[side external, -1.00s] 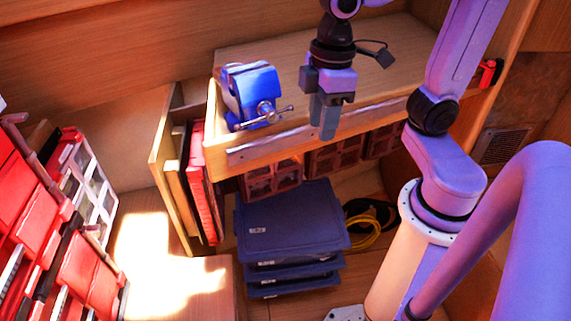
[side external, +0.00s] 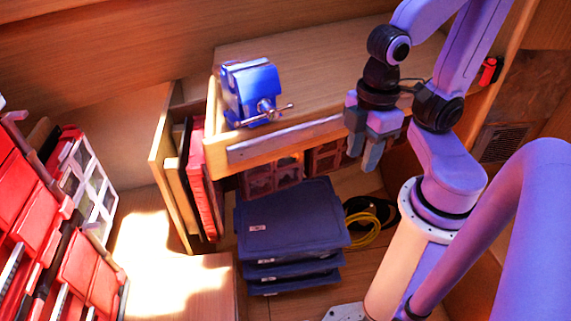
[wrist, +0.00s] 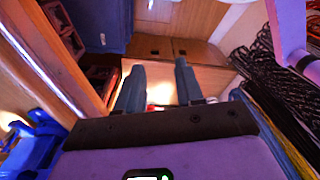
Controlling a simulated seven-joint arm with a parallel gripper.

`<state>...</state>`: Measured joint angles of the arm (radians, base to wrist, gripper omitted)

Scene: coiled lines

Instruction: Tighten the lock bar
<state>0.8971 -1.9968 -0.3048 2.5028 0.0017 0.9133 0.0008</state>
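A blue vise (side external: 250,90) stands on the left end of the wooden bench. A thin metal bar (side external: 283,108) crosses the front of its screw; I take this as the lock bar. My gripper (side external: 363,160) hangs in front of the bench edge, well to the right of the vise and apart from it, fingers pointing down. In the wrist view the two fingers (wrist: 158,82) are apart with nothing between them. Part of the blue vise (wrist: 32,142) shows at the lower left there. The bar cannot be made out clearly in that view.
A metal strip (side external: 285,138) runs along the bench's front edge. Red drawers (side external: 273,178) sit beneath it. Stacked blue bins (side external: 290,220) and coiled cables (side external: 370,222) lie lower down. Red cases (side external: 55,215) stand at left. The bench top right of the vise is clear.

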